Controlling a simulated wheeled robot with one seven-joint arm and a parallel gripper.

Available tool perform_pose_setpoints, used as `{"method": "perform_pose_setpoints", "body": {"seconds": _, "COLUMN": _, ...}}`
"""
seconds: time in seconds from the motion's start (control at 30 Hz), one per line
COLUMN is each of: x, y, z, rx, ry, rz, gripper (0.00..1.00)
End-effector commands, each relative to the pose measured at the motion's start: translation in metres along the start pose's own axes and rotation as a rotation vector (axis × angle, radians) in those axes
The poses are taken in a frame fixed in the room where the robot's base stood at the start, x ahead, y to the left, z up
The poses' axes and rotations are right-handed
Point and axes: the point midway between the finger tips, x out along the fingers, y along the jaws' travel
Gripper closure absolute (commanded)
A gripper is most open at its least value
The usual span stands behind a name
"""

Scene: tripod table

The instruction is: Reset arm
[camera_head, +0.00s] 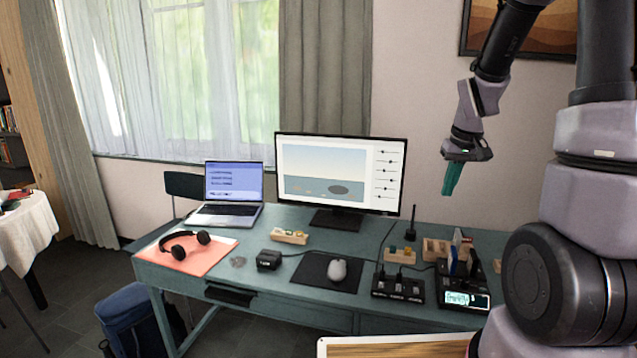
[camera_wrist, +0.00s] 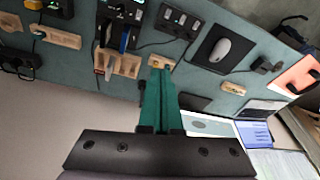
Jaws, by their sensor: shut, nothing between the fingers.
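My gripper (camera_head: 451,179) hangs in the air above the right part of the desk, with its teal fingers pointing down. It is right of the monitor (camera_head: 338,174) and apart from everything on the desk. In the wrist view, my gripper (camera_wrist: 160,75) shows its two teal fingers close together with nothing between them. The teal desk (camera_head: 221,270) stands below, and the wrist view shows its surface (camera_wrist: 228,38) beyond the fingers at a tilt.
A thin black upright (camera_head: 410,224) stands below my gripper. The air around my gripper is clear.

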Motion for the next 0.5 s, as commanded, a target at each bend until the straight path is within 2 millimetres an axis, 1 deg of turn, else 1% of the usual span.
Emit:
{"method": "perform_pose_setpoints", "body": {"seconds": 0.03, "x": -0.026, "y": -0.008, "z": 0.002, "rx": 0.023, "ry": 0.037, "rz": -0.007, "gripper": 1.0}}
{"method": "perform_pose_setpoints", "body": {"seconds": 0.13, "x": -0.068, "y": -0.022, "z": 0.012, "rx": 0.076, "ry": 0.091, "rz": -0.026, "gripper": 1.0}}
{"method": "perform_pose_setpoints", "body": {"seconds": 0.2, "x": -0.096, "y": -0.032, "z": 0.022, "rx": 0.115, "ry": 0.127, "rz": -0.042, "gripper": 1.0}}
{"method": "perform_pose_setpoints", "body": {"seconds": 0.27, "x": -0.118, "y": -0.04, "z": 0.032, "rx": 0.146, "ry": 0.158, "rz": -0.058, "gripper": 1.0}}
{"method": "perform_pose_setpoints", "body": {"seconds": 0.3, "x": -0.132, "y": -0.045, "z": 0.04, "rx": 0.165, "ry": 0.178, "rz": -0.069, "gripper": 1.0}}
{"method": "perform_pose_setpoints", "body": {"seconds": 0.37, "x": -0.152, "y": -0.053, "z": 0.052, "rx": 0.195, "ry": 0.208, "rz": -0.087, "gripper": 1.0}}
{"method": "perform_pose_setpoints", "body": {"seconds": 0.4, "x": -0.164, "y": -0.058, "z": 0.061, "rx": 0.215, "ry": 0.226, "rz": -0.101, "gripper": 1.0}}
{"method": "perform_pose_setpoints", "body": {"seconds": 0.5, "x": -0.191, "y": -0.069, "z": 0.084, "rx": 0.262, "ry": 0.27, "rz": -0.134, "gripper": 1.0}}
